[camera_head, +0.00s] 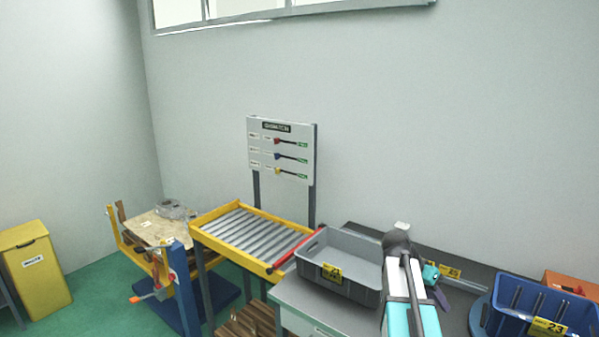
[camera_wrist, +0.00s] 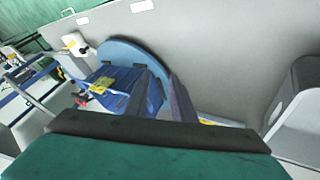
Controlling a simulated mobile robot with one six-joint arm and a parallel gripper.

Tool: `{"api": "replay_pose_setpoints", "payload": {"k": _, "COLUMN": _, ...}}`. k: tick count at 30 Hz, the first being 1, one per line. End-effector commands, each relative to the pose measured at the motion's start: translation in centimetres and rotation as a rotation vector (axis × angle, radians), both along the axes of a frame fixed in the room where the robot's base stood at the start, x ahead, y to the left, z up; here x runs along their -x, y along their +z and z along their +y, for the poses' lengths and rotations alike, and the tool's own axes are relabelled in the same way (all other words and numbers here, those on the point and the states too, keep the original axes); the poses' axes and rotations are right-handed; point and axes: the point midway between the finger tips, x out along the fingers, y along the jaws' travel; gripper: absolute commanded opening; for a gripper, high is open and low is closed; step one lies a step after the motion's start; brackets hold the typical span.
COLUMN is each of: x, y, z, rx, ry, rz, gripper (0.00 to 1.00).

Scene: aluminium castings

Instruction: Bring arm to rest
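My arm (camera_head: 408,290), white and teal with a dark joint at its top, rises at the lower middle right of the head view. It stands in front of the right end of the grey crate. My gripper (camera_wrist: 157,75) shows in the wrist view as two dark fingers with a gap between them. It is open, and I see nothing held between the fingers. In the head view the gripper is partly hidden behind my arm. Beyond the fingers in the wrist view are a blue bin (camera_wrist: 108,92) and a round blue disc (camera_wrist: 128,52).
A grey crate (camera_head: 341,288) with a yellow label stands on the grey bench (camera_head: 325,313). The blue bin with label 23 (camera_head: 528,318) is at the right, an orange box (camera_head: 570,283) behind it. A yellow roller conveyor (camera_head: 245,232), signboard (camera_head: 281,150) and yellow cabinet (camera_head: 35,268) are left.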

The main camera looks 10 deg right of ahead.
Motion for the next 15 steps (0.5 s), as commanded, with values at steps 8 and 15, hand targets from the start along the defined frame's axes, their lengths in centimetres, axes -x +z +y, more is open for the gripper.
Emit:
{"api": "replay_pose_setpoints", "payload": {"k": 8, "x": -3.0, "y": -8.8, "z": 10.8, "rx": -0.203, "ry": 0.339, "rz": 0.067, "gripper": 0.23}}
{"api": "replay_pose_setpoints", "payload": {"k": 15, "x": -3.5, "y": -15.5, "z": 20.8, "rx": -0.368, "ry": 0.627, "rz": 0.112, "gripper": 0.23}}
